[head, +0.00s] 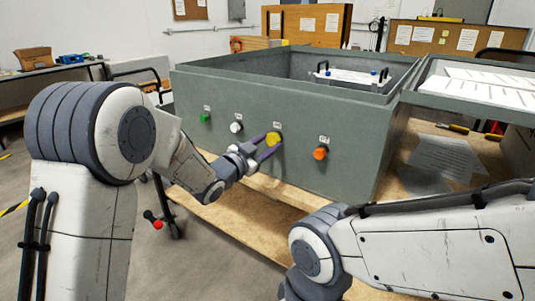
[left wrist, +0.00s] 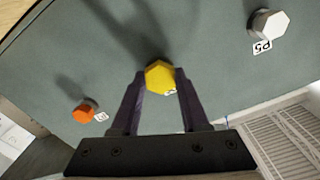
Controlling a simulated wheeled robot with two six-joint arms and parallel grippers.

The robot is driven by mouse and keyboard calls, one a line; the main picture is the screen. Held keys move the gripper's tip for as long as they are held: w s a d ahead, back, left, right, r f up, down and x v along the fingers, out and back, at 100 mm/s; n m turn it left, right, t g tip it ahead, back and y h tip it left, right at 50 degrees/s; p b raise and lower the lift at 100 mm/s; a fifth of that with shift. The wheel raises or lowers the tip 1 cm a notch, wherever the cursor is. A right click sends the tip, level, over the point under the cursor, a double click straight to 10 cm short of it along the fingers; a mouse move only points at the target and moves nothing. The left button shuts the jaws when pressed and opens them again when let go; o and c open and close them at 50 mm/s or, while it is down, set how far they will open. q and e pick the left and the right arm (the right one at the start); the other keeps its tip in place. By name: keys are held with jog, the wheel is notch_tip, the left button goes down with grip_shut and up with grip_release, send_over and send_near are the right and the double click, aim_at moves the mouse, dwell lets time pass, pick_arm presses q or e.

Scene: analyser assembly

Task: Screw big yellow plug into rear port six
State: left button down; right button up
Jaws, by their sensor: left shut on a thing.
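The big yellow plug (head: 272,139) is at a port in the grey wall of the analyser box (head: 330,165), between a white plug and an orange plug. My left gripper (head: 266,145) reaches it from the left, its two dark fingers on either side of it. In the left wrist view the hexagonal yellow plug (left wrist: 160,76) sits between the fingertips of the left gripper (left wrist: 158,84), which are shut on it. The label by this port is partly hidden in that view. How deep the plug sits cannot be told. My right arm shows at lower right, but its gripper is out of view.
A white plug (head: 236,127) beside the label P5 in the left wrist view, a green plug (head: 205,117) and an orange plug (head: 320,153) are in the same wall. A screwdriver (head: 452,127) lies on the wooden table right of the box. A tray (head: 475,95) stands at right.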

pick_arm(q)
jog(key=m+b, duration=0.5)
jog(key=m, duration=0.1)
jog(key=shift+w+a+b, duration=0.1)
jog(key=shift+b, duration=0.3)
jog(key=shift+m+b, duration=0.6)
jog(key=shift+r+m, duration=0.15)
jog(key=shift+m, duration=0.15)
jog(key=c, duration=0.5)
grip_release()
